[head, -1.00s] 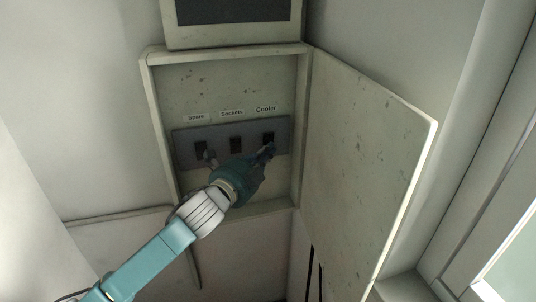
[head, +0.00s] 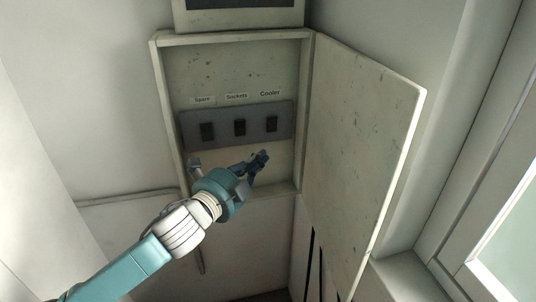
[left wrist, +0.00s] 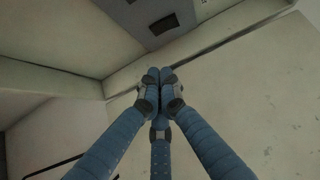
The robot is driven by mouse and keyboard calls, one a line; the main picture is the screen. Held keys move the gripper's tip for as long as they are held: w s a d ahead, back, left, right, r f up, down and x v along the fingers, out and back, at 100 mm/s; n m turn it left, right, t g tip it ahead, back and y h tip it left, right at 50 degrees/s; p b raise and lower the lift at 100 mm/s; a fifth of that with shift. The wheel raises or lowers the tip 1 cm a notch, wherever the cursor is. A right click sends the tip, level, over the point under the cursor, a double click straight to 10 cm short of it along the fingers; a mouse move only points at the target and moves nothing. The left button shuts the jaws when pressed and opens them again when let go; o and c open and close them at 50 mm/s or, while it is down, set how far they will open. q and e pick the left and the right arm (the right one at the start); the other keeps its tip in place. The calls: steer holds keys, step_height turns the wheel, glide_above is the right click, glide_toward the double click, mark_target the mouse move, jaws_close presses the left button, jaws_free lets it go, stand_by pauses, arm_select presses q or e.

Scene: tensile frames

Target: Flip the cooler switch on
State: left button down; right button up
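The Cooler switch (head: 271,124) is the dark rocker at the right end of a grey switch plate (head: 255,125), under its "Cooler" label (head: 270,93). Its tilt looks much like the other two; I cannot tell on from off. My left gripper (head: 262,156) is below the plate, its fingertips below and slightly left of the Cooler switch, apart from it. In the left wrist view its fingers meet at the tips (left wrist: 158,76), shut and empty, with a dark switch (left wrist: 163,24) beyond them. My right gripper is not in view.
The Spare switch (head: 207,131) and Sockets switch (head: 239,127) sit left of Cooler. The plate is in a shallow box with raised edges (head: 163,110). Its open door (head: 360,140) stands to the right. A dark-faced panel (head: 238,17) is above.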

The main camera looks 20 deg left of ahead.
arm_select(q)
steer(key=s, duration=0.3)
steer(key=shift+a, duration=0.1)
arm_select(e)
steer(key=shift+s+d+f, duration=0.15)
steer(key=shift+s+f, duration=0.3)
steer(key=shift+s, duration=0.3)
